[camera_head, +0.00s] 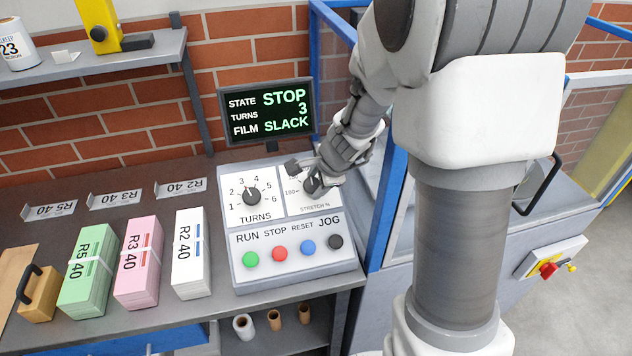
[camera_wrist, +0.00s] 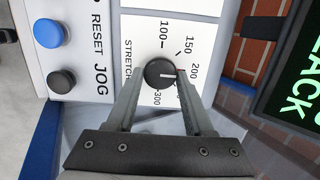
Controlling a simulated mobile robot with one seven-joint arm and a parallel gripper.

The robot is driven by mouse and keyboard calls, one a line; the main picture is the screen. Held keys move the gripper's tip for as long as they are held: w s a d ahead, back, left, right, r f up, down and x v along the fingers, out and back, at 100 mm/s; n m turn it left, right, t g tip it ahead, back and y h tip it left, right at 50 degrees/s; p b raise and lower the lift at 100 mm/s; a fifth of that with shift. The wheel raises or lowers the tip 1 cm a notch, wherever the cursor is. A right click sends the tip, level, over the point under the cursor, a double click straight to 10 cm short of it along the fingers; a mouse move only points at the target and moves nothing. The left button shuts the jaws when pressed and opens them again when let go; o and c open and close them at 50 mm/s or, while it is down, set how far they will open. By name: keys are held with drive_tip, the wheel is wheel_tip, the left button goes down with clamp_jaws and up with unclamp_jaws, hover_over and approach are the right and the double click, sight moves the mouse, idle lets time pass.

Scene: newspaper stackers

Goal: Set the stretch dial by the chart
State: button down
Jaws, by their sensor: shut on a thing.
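The stretch dial (camera_wrist: 160,73) is a round dark knob on the white STRETCH % panel. My gripper (camera_wrist: 160,82) is shut on the dial, one finger on each side; in the head view my gripper (camera_head: 312,184) covers much of this dial's scale. I cannot make out a stretch chart in either view.
The turns dial (camera_head: 252,197) is just left. Below are green, red, blue and black buttons (camera_head: 293,249). The screen (camera_head: 267,112) reads STOP, TURNS 3, FILM SLACK. Green (camera_head: 90,275), pink (camera_head: 138,265) and white (camera_head: 190,255) bundles stand left. A blue frame post (camera_head: 385,210) is close right.

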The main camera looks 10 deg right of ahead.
drive_tip(key=shift+c, duration=1.5)
unclamp_jaws()
drive_tip(key=shift+r, duration=0.1)
drive_tip(key=p+v, duration=0.8)
drive_tip(key=v, duration=0.9)
drive_tip(key=shift+p, duration=0.4)
